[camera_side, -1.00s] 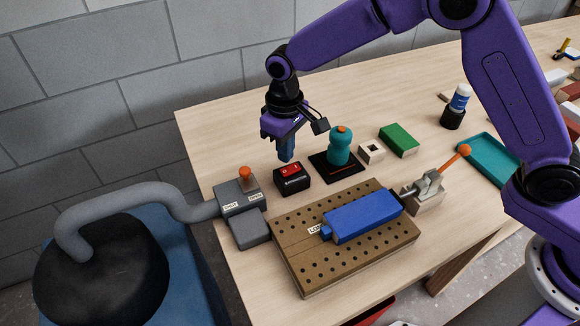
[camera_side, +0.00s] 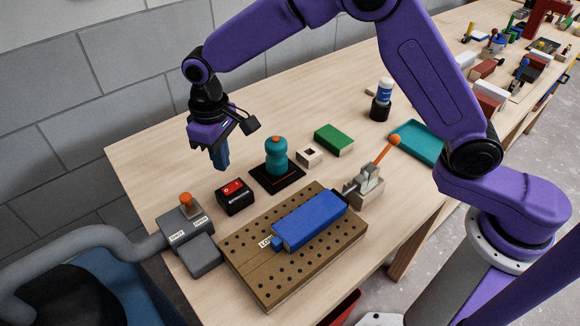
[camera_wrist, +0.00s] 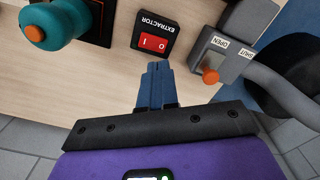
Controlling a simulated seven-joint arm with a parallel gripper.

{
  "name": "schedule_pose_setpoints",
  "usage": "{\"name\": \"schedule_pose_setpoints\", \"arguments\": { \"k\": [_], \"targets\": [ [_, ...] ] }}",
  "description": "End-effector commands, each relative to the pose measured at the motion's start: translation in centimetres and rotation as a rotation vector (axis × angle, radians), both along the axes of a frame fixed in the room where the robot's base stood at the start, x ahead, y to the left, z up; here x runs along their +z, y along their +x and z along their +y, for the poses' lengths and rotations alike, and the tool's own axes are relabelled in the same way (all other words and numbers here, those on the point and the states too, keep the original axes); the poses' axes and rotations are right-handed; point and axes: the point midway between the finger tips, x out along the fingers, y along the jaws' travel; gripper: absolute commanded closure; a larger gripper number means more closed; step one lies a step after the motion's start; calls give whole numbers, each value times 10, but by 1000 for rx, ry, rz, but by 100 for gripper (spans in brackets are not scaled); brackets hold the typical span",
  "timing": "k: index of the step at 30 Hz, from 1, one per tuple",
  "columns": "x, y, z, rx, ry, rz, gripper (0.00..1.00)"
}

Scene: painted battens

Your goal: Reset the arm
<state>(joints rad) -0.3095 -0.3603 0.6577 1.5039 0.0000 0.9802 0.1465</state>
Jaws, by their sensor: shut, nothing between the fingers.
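My gripper (camera_side: 222,166) is shut and empty, pointing down above the table at the back left. It hangs just behind and above the black extractor switch box (camera_side: 236,197) with its red rocker, and looks apart from it. In the wrist view my blue fingers (camera_wrist: 155,72) are together with nothing between them, and the switch box (camera_wrist: 153,38) is just beyond their tips. A blue batten (camera_side: 310,219) lies on the brown perforated board (camera_side: 262,287). A toggle clamp with an orange-tipped lever (camera_side: 375,165) stands at the board's right end, its lever raised.
A grey duct gate (camera_side: 183,226) with an orange knob and hose is left of the switch. A teal knobbed tool (camera_side: 276,157), a small pale block (camera_side: 309,156), a green block (camera_side: 334,139), a bottle (camera_side: 384,93) and a teal tray (camera_side: 418,143) stand behind. The wall is close behind the gripper.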

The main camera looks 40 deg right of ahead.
Motion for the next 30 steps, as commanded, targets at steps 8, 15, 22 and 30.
{"name": "schedule_pose_setpoints", "arguments": {
  "k": [8,15,22,30],
  "targets": [
    [19,-25,-17,57,4,-5,100],
    [46,-77,-55,165,8,-8,100],
    [63,-133,-101,269,11,-12,100],
    [72,-203,-163,391,18,-17,100]
  ]
}}
